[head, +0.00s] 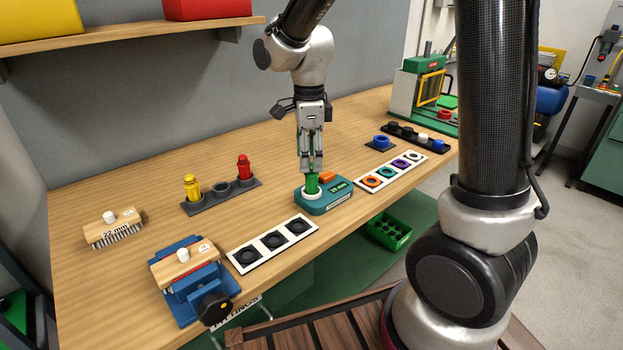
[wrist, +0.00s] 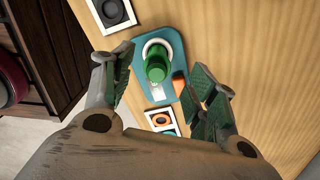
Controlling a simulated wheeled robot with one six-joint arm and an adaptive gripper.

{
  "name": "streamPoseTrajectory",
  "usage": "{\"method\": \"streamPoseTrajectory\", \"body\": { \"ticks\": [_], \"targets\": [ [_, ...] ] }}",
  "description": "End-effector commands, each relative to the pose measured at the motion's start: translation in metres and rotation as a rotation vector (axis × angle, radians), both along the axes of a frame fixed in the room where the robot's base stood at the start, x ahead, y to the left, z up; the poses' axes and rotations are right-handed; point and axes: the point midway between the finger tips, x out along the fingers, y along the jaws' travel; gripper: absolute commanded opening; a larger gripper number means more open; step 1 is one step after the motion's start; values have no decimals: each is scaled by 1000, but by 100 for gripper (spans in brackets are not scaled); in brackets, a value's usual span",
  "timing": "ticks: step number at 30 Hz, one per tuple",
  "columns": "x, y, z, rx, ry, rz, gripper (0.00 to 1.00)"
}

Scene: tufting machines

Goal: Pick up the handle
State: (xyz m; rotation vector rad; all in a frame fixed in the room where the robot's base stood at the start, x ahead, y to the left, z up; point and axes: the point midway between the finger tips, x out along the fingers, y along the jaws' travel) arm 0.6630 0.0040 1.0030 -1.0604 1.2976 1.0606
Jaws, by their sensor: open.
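A green handle (head: 312,184) stands upright in the white ring of a teal device (head: 325,203) with an orange block and a small display. In the wrist view the green handle (wrist: 157,62) shows from above, between my open fingers. My gripper (head: 311,167) points down directly over the handle, its fingertips at about the handle's top. In the wrist view my gripper (wrist: 160,72) has one finger on each side, apart from the handle. I cannot tell whether the fingers reach down beside it. A yellow handle (head: 192,187) and a red handle (head: 244,167) stand in a dark rack (head: 221,197).
A white strip with black rings (head: 272,243) lies left of the device, and one with coloured rings (head: 391,172) lies right. A blue clamp (head: 195,280) holds a wooden brush; another brush (head: 114,228) lies at left. A green crate (head: 389,231) is past the table's front edge.

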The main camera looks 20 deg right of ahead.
Motion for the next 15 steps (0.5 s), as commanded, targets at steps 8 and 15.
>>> {"method": "streamPoseTrajectory", "body": {
  "ticks": [8,15],
  "targets": [
    [-4,-5,-42,-1,3,2,58],
    [-3,-5,-54,0,0,2,58]
  ]
}}
